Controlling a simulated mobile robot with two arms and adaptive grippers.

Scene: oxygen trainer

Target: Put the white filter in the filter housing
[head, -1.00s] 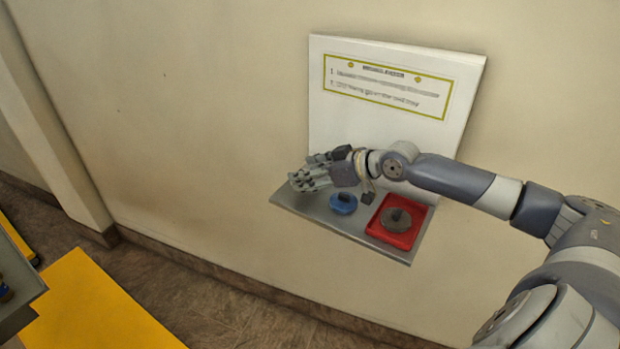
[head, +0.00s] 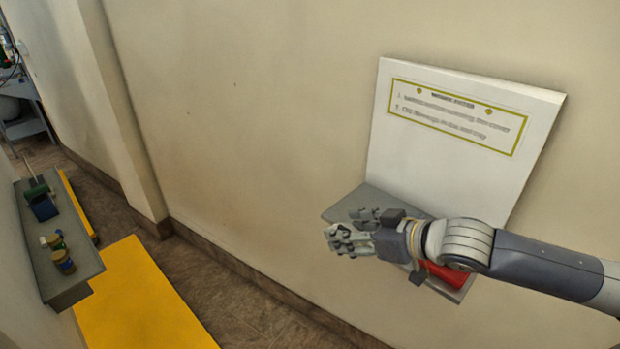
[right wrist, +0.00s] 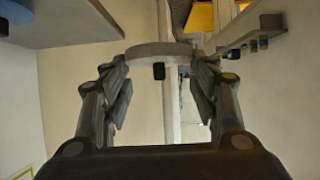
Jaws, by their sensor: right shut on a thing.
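My right gripper (head: 350,240) is shut on a pale grey disc, which I take to be the white filter (right wrist: 155,49). In the right wrist view the disc sits edge-on between the fingertips, with a small dark knob below its rim. In the head view I cannot make the disc out behind the fingers. The gripper is in front of the wall shelf (head: 345,205). No filter housing can be told for sure; a green device with a blue base (head: 40,205) stands on the grey ledge (head: 75,285) at the far left. My left gripper is not in view.
A red tray (head: 445,274) on the wall shelf is mostly hidden by my right arm. A white sign board (head: 430,150) stands behind it. Two small jars (head: 62,262) stand on the left ledge. Yellow floor mats (head: 140,300) lie below; the space between the shelves is open.

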